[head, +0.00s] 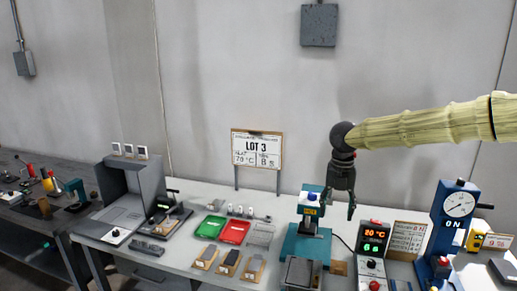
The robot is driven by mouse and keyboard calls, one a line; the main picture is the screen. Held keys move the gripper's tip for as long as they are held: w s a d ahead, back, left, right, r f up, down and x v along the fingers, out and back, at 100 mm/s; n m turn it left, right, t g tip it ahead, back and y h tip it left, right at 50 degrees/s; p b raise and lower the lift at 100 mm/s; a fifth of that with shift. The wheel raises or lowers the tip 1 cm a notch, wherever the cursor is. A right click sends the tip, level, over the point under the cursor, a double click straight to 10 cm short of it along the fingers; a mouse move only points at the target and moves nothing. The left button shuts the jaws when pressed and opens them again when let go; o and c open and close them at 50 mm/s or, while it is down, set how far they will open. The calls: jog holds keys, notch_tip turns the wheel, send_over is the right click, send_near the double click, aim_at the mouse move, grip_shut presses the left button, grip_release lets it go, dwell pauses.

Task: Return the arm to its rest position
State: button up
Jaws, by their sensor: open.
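My gripper (341,198) hangs down from the wrist of my arm, which comes in from the right in a yellowish sleeve. Its fingers are apart and I see nothing between them. It is in the air, in front of the wall and just right of the blue-topped teal press (308,215) in the picture. The arm is stretched out over the bench.
The bench (195,190) holds a grey hood (131,185), a green tray (210,227), a red tray (234,232), a temperature display (373,240) and a blue dial stand (455,215). A LOT 3 sign (256,149) stands behind. Above the bench, left of the gripper, is open space.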

jog(key=s+d+f+n+t+h+b, duration=0.15)
jog(key=s+f+n, duration=0.35)
jog(key=f, duration=0.8)
jog(key=s+f+n+t+h+b, duration=0.1)
jog(key=s+f+n+h, duration=0.1)
jog(key=f+n, duration=0.75)
jog(key=s+d+f+n+t+h+b, duration=0.15)
jog(key=s+f+n, duration=0.25)
jog(key=f, duration=1.1)
jog(key=s+a+f+n+y+b, duration=0.1)
jog(key=s+f+n, duration=0.55)
jog(key=s, duration=0.25)
jog(key=s+a+f+n+y+b, duration=0.1)
jog(key=s+a+f+n+y, duration=0.1)
jog(key=s+f+n, duration=0.6)
jog(key=s+a+f+n+g+y+b, duration=0.1)
jog(key=s+n+g, duration=0.3)
jog(key=s, duration=1.6)
jog(key=shift+s+f+n+y+b, duration=0.15)
jog(key=shift+f+n+y+b, duration=0.45)
jog(key=shift+n, duration=0.6)
